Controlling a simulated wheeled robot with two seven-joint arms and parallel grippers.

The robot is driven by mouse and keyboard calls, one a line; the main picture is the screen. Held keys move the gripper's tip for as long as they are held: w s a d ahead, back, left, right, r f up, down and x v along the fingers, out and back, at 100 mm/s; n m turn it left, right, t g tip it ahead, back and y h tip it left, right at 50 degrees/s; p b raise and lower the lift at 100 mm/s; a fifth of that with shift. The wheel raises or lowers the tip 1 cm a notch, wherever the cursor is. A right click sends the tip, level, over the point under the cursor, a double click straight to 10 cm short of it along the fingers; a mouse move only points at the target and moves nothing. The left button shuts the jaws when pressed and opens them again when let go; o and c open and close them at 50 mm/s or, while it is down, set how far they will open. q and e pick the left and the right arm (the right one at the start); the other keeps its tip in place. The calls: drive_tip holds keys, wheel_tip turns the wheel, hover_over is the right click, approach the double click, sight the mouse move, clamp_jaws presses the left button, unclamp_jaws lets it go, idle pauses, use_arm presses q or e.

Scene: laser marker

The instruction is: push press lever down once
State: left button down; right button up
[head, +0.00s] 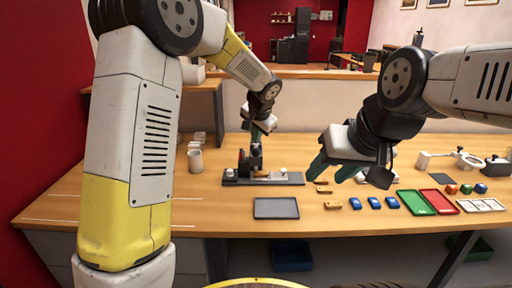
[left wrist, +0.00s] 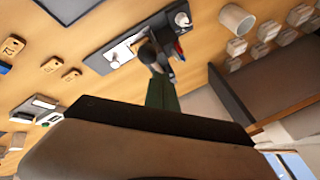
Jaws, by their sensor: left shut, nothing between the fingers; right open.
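The press (head: 256,162), a dark upright device with a small red part, stands on a dark base plate (head: 292,179) at the middle of the table. In the left wrist view the press (left wrist: 172,50) and its plate (left wrist: 97,62) show ahead of my fingers. I cannot clearly separate the lever from the press body. My left gripper (head: 256,136) is shut and empty, fingers pointing down just above the top of the press; I cannot tell whether they touch it. My right gripper (head: 335,170) is open and empty, above the table right of the press.
A grey tray (head: 276,208) lies in front of the press. A white mug (head: 195,161) stands to its left. Wooden tags (head: 332,205), several blue blocks (head: 374,203), a green tray (head: 416,203) and a red tray (head: 441,202) lie to the right. The front left tabletop is clear.

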sight(256, 149)
use_arm(q)
drive_tip(key=shift+f, duration=0.1)
idle(0.5)
drive_tip(key=shift+s+f, duration=0.1)
drive_tip(key=shift+f, duration=0.2)
drive_tip(key=shift+s+f, duration=0.15)
drive_tip(key=shift+f, duration=0.5)
drive_tip(key=shift+s+f, duration=0.15)
drive_tip(key=shift+f, duration=0.45)
idle(1.5)
drive_tip(key=shift+r, duration=0.1)
drive_tip(key=shift+w+r, duration=0.2)
drive_tip(key=shift+r, duration=0.6)
drive_tip(key=shift+w+r, duration=0.2)
drive_tip(key=shift+r, duration=0.55)
drive_tip(key=shift+w+r, duration=0.25)
drive_tip(key=shift+r, duration=0.7)
drive_tip(key=shift+w+r, duration=0.25)
drive_tip(key=shift+r, duration=0.7)
drive_tip(key=shift+w+r, duration=0.1)
drive_tip(key=shift+r, duration=0.45)
